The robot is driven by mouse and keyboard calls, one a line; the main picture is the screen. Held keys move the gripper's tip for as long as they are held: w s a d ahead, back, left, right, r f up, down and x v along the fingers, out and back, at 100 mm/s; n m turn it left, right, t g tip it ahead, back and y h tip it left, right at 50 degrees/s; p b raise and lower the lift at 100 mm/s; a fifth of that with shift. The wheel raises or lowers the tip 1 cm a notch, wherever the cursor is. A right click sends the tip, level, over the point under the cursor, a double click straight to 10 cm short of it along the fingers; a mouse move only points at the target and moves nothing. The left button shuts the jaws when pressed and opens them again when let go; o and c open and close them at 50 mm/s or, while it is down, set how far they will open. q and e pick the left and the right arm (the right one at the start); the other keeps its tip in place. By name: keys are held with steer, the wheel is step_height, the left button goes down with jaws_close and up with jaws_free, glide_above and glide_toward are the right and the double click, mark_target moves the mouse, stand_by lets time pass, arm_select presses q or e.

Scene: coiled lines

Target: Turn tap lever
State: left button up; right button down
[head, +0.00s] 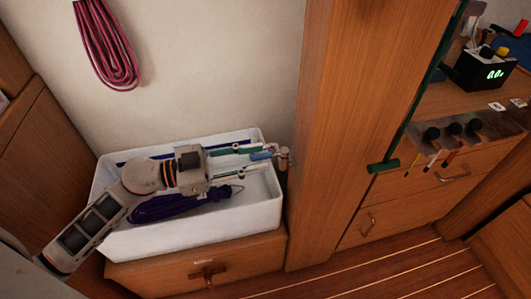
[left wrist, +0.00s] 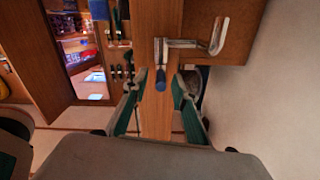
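The tap (head: 283,158) is a metal fitting on the side of the wooden post, with a blue lever (head: 262,155) that points left toward my left gripper. In the left wrist view the tap (left wrist: 186,43) shows a hooked metal pipe, and its blue lever (left wrist: 161,79) points toward the camera. My left gripper (head: 252,160) is open, its two green-padded fingers apart. The lever's tip lies between the fingertips, with gaps visible on both sides in the left wrist view (left wrist: 158,88). My right gripper is in neither view.
A magenta coiled line (head: 105,45) hangs on the wall. The wooden post (head: 350,110) stands just right of the tap.

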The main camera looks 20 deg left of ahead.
mark_target(269, 155)
arm_select(q)
steer(key=shift+x, duration=1.45)
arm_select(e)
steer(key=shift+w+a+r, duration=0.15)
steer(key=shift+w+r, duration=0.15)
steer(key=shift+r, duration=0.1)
arm_select(q)
jaws_close()
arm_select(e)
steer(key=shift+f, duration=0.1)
arm_select(q)
steer(key=shift+r, duration=0.1)
